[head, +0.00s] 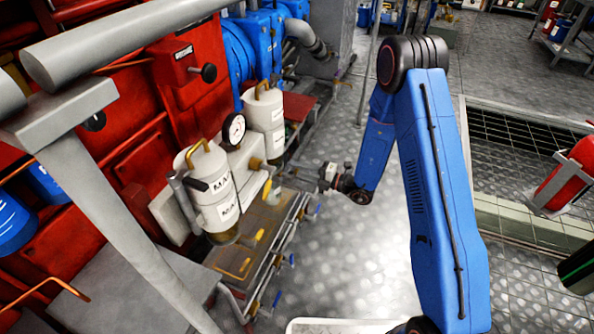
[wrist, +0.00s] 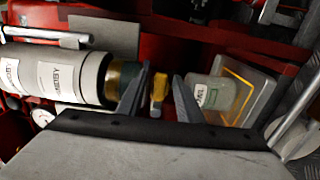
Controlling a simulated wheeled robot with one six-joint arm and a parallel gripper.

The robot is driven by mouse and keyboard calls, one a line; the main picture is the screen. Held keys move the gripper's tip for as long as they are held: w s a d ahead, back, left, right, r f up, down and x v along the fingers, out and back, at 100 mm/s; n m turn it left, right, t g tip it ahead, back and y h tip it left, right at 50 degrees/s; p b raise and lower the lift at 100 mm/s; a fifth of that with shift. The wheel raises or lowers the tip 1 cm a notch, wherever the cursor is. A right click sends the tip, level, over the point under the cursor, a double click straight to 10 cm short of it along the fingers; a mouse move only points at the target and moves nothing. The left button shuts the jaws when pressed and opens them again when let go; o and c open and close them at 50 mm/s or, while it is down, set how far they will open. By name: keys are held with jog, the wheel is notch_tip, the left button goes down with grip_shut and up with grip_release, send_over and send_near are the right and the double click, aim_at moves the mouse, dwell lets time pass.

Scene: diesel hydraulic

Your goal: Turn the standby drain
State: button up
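The standby canister (wrist: 60,78), white with printed labels, lies across the left of the wrist view; in the head view it is the rear white canister (head: 265,125). A brass-coloured fitting (wrist: 122,80) sits at its lower end. A small yellow handle (wrist: 158,90), apparently the standby drain, shows just past that fitting. My gripper (wrist: 158,98) is open, with one dark finger on each side of the yellow handle in the picture. I cannot tell whether either finger touches it. In the head view my gripper (head: 328,177) is right of and below the rear canister.
The main canister (head: 215,195) stands in front, with a gauge (head: 233,130) between the two. A translucent bottle (wrist: 212,95) sits by a clear tray (wrist: 262,85) beyond the handle. A metal tray (head: 250,222) with pipes lies below. The plate floor at right is open.

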grip_shut()
jog(key=shift+s+r+n, duration=0.1)
jog(key=shift+r+n, duration=0.15)
jog(key=shift+n, duration=0.4)
jog(key=shift+r+n, duration=0.2)
jog(key=shift+n, duration=0.45)
jog(key=shift+s+a+r+n, duration=0.1)
jog(key=shift+r+n, duration=0.2)
jog(key=shift+n, duration=0.6)
jog(key=shift+s+r+n, duration=0.1)
jog(key=shift+r+n, duration=0.2)
jog(key=shift+n, duration=0.6)
grip_release()
